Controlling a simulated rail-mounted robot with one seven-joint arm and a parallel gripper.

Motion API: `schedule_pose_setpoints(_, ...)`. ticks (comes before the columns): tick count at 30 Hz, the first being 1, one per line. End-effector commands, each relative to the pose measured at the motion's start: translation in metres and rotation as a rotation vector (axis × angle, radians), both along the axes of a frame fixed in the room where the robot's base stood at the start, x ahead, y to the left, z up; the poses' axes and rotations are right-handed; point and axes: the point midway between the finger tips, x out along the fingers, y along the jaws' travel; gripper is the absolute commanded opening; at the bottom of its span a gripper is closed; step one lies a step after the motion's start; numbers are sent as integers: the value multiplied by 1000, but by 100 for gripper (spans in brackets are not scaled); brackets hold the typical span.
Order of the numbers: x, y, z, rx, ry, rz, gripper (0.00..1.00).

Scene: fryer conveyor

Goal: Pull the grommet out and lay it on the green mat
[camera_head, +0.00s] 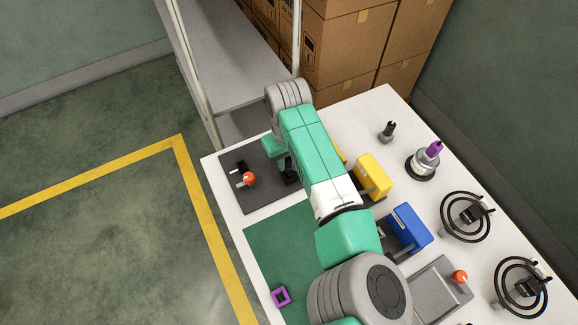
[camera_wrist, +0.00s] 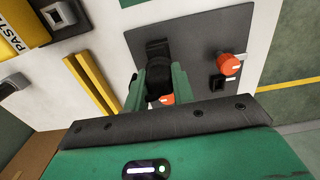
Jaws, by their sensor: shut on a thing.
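My gripper (camera_wrist: 160,88) is over the dark grey board in the wrist view, with its two green fingers shut on a rounded black piece (camera_wrist: 159,76). This may be the grommet; its lower part is hidden between the fingers, so I cannot tell whether it is seated or free. A bit of orange shows below it. The dark board (camera_head: 262,194) lies at the far left of the table in the head view. The green mat (camera_head: 275,245) lies in front of it, partly hidden by my arm. A purple square ring (camera_head: 281,296) lies on the mat.
An orange knob (camera_wrist: 229,64) stands on the board close to my gripper. Yellow (camera_head: 372,174) and blue (camera_head: 408,227) blocks stand right of my arm. Further right are a holder with a purple top (camera_head: 434,148) and black coils (camera_head: 466,216).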

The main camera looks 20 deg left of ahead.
Motion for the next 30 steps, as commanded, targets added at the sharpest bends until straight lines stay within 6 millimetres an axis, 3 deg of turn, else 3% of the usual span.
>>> schedule_pose_setpoints(11, 0, 0, 16, 0, 0, -1, 0)
schedule_pose_setpoints(22, 0, 0, 17, 0, 0, -1, 0)
schedule_pose_setpoints(30, 0, 0, 37, 1, 1, -1, 0)
